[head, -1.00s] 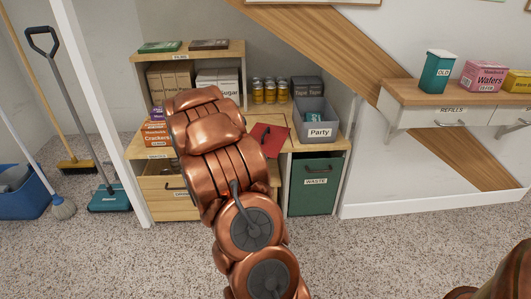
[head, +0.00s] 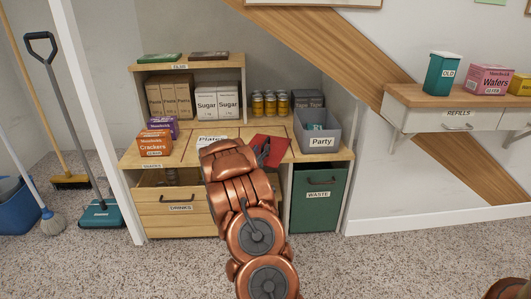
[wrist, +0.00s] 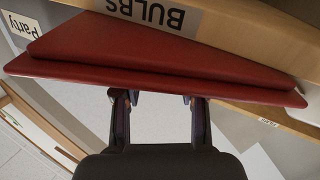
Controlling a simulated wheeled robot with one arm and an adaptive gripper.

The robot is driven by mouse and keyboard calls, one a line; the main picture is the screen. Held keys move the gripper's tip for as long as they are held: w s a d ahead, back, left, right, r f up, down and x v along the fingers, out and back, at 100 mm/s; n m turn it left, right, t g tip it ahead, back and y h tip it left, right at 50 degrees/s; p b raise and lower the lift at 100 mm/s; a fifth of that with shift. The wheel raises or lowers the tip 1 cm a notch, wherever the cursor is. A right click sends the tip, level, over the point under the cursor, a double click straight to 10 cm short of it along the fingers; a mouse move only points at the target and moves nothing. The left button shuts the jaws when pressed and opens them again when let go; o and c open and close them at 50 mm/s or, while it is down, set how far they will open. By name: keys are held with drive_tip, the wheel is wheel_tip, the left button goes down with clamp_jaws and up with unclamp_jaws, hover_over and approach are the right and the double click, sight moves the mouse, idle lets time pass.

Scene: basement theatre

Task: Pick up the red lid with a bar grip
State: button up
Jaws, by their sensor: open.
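The red lid (head: 275,141) lies on the wooden counter, left of the grey Party bin, partly hidden behind my arm in the head view. In the wrist view the red lid (wrist: 160,52) fills the upper middle as a flat red panel with a second red layer along it. I cannot make out its bar grip. My gripper (wrist: 151,97) is open, with its two dark fingers pointing at the lid's near edge and nothing held between them. Whether the fingertips touch the lid, I cannot tell. In the head view my gripper (head: 262,152) is small and dark beside the lid.
The grey Party bin (head: 318,128) stands just right of the lid. Orange cracker boxes (head: 154,143) stand at the counter's left. A wooden edge with a BULBS label (wrist: 155,15) lies close behind the lid in the wrist view.

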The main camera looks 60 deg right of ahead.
drive_tip(key=b+x, duration=0.2)
drive_tip(key=x, duration=0.1)
drive_tip(key=shift+f, duration=0.1)
drive_tip(key=shift+x, duration=0.9)
drive_tip(key=shift+w, duration=0.1)
drive_tip(key=shift+c, duration=0.2)
clamp_jaws()
